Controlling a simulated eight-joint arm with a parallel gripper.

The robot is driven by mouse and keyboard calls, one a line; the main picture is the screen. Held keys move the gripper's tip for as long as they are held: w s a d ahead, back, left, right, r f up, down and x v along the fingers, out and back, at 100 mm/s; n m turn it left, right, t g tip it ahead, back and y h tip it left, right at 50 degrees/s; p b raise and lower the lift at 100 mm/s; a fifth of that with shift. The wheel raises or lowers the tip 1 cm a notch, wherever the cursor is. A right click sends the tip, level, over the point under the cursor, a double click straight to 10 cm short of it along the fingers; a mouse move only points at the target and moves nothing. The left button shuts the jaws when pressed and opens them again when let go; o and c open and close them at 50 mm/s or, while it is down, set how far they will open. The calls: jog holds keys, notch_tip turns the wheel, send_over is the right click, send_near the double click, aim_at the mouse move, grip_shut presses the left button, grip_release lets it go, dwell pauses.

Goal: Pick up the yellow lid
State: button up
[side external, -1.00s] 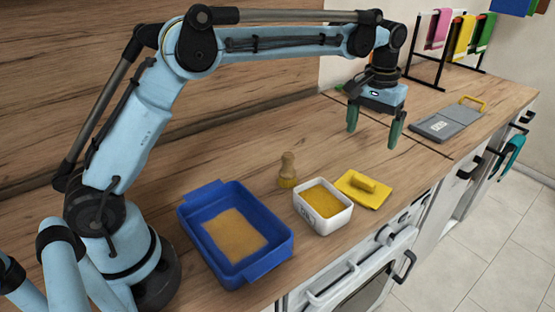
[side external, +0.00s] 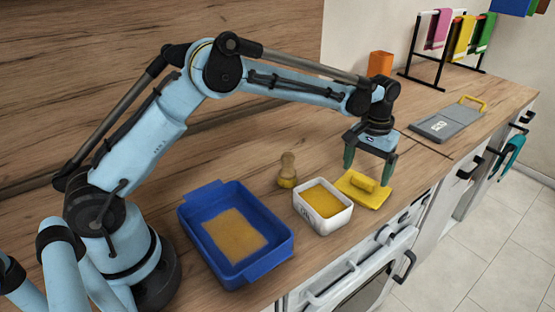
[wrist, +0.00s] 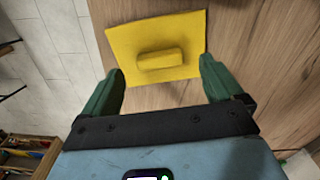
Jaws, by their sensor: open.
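The yellow lid (side external: 355,194) is a flat square with a raised block handle. It lies on the wooden counter near its front edge, just right of a white container. In the wrist view the lid (wrist: 185,33) is ahead of my gripper, its handle between the lines of the two green fingers. My gripper (side external: 368,166) is open and empty, above the lid with its fingers pointing down. In the wrist view my gripper (wrist: 160,88) shows both fingertips apart, near the lid's closer edge. I cannot tell the exact height over the lid.
The white container (side external: 323,214) with yellow contents stands close beside the lid. A blue tray (side external: 283,258), a wooden brush-like object (side external: 287,172), a grey board (side external: 440,124) and an orange box (side external: 380,64) are also on the counter. Free counter lies behind the lid.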

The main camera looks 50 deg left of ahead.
aim_at(363, 185)
jog(key=shift+f, duration=1.4)
jog(key=shift+c, duration=0.4)
jog(key=c, duration=1.1)
jog(key=shift+o, duration=0.2)
jog(key=shift+r, duration=0.15)
